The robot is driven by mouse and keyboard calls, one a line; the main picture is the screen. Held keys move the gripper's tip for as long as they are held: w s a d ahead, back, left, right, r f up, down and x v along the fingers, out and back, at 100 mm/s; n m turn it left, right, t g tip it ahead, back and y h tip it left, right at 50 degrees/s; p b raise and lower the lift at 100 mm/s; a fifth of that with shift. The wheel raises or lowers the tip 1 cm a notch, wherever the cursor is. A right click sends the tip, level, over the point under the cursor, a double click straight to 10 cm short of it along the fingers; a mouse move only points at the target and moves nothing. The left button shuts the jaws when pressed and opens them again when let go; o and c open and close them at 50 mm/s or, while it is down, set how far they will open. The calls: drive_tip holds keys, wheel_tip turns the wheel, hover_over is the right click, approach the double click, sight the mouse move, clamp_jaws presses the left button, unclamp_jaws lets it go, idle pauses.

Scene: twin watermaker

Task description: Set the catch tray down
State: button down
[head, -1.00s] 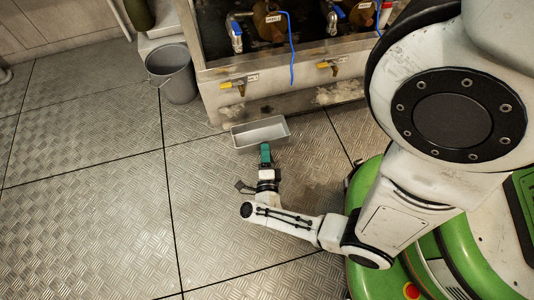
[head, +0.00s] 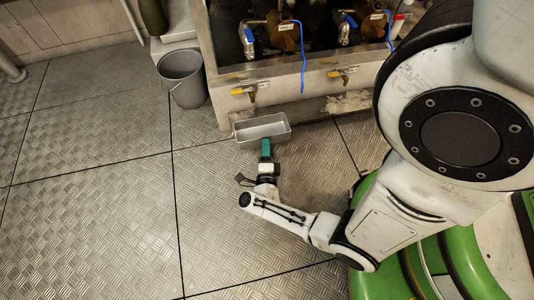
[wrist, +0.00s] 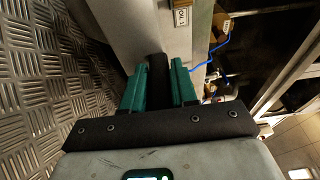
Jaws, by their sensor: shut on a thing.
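The catch tray (head: 262,130) is a shallow grey rectangular tray in the head view, in front of the tank's lower face. It looks level, with its open side up. My gripper (head: 265,148) is at the tray's near side, shut on it. In the wrist view, the green fingers (wrist: 158,80) close around a dark piece, which looks like the tray's handle. Whether the tray's bottom touches the floor or is a little above it, I cannot tell.
A metal tank (head: 295,85) with a yellow-handled tap (head: 244,91) and another tap (head: 342,73) stands just behind the tray. A blue tube (head: 304,60) hangs over its front. A grey bucket (head: 183,78) stands to the left. The plated floor (head: 90,190) at left is clear.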

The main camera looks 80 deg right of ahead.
drive_tip(key=shift+w+d+b, duration=0.35)
drive_tip(key=shift+w+d, duration=0.25)
drive_tip(key=shift+d, duration=0.85)
drive_tip(key=shift+w+d+b, duration=0.3)
drive_tip(key=shift+w+d, duration=0.25)
drive_tip(key=shift+d, duration=0.85)
drive_tip(key=shift+w+d+b, duration=0.35)
drive_tip(key=shift+w+d, duration=0.25)
drive_tip(key=shift+d, duration=0.85)
drive_tip(key=shift+f, duration=0.8)
drive_tip(key=c, duration=0.8)
unclamp_jaws()
drive_tip(key=shift+f, duration=0.1)
drive_tip(key=a+p, duration=0.1)
drive_tip(key=a, duration=0.2)
drive_tip(key=s+a, duration=0.1)
drive_tip(key=a, duration=0.3)
drive_tip(key=a+p, duration=0.1)
drive_tip(key=a, duration=0.2)
drive_tip(key=shift+s+a+p, duration=0.3)
drive_tip(key=shift+s+a, duration=0.05)
drive_tip(key=shift+s, duration=0.05)
